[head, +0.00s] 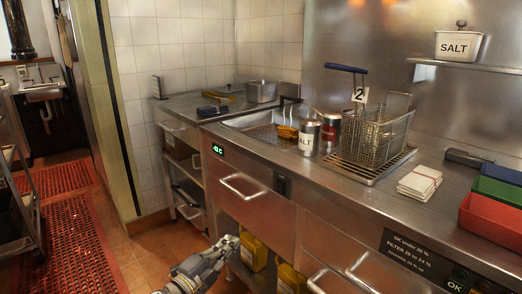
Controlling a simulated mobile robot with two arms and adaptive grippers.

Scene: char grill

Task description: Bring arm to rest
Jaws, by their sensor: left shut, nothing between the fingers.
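My left gripper (228,243) is low in the head view, in front of the steel counter's lower shelf. Its fingers are shut with nothing between them. It is near the yellow containers under the counter and below the drawer handle, apart from the counter top. My right gripper is not in the view.
The steel counter (243,137) carries a fry basket (374,135), a salt shaker (307,138), white napkins (419,183) and coloured trays (492,210). Drawer handles (243,188) stick out. Yellow containers (253,250) stand below. The tiled floor at left has red mats (78,240).

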